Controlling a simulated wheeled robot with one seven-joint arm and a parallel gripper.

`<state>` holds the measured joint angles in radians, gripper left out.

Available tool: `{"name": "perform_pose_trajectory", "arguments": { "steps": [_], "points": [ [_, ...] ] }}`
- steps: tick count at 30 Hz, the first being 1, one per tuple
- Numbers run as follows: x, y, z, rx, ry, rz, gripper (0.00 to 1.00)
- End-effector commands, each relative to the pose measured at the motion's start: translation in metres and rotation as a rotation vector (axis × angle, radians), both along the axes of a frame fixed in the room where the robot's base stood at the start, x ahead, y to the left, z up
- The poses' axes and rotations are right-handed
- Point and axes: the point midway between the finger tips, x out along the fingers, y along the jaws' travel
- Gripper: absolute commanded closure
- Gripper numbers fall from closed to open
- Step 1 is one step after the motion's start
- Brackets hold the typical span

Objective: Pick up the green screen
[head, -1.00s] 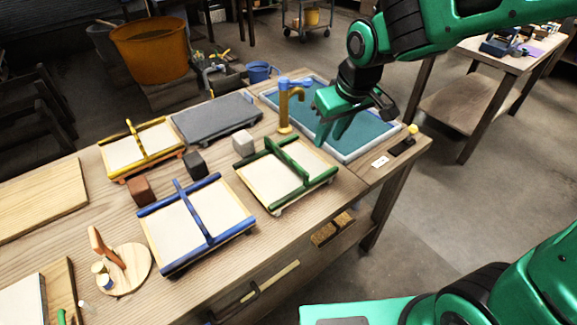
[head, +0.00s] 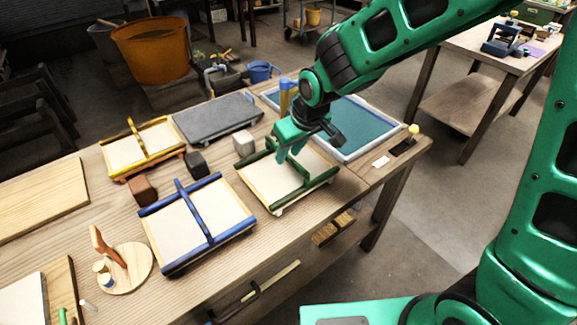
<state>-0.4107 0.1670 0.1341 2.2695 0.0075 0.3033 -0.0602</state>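The green screen (head: 268,184) lies on the wooden table, a framed pale sheet with green end bars and a green handle bar across its middle. My gripper (head: 288,157) is over the far part of this screen, close to its handle. The gripper hides the far end of the handle. I cannot tell whether the fingers touch the handle or are above it, nor how far apart they are.
A blue screen (head: 187,232) lies to the left and a yellow screen (head: 124,152) farther back. Small blocks (head: 243,143) and a grey slab (head: 214,115) stand nearby.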

Motion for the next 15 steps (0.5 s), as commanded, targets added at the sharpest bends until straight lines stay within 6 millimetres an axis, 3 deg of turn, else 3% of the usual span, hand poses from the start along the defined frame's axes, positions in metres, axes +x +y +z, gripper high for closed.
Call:
{"name": "perform_pose_trajectory", "arguments": {
  "steps": [6,15],
  "points": [
    [0.007,0.004,-0.021,-0.001,0.002,0.000,0.69],
    [0.008,0.005,-0.023,0.000,0.000,0.000,0.69]
  ]
}}
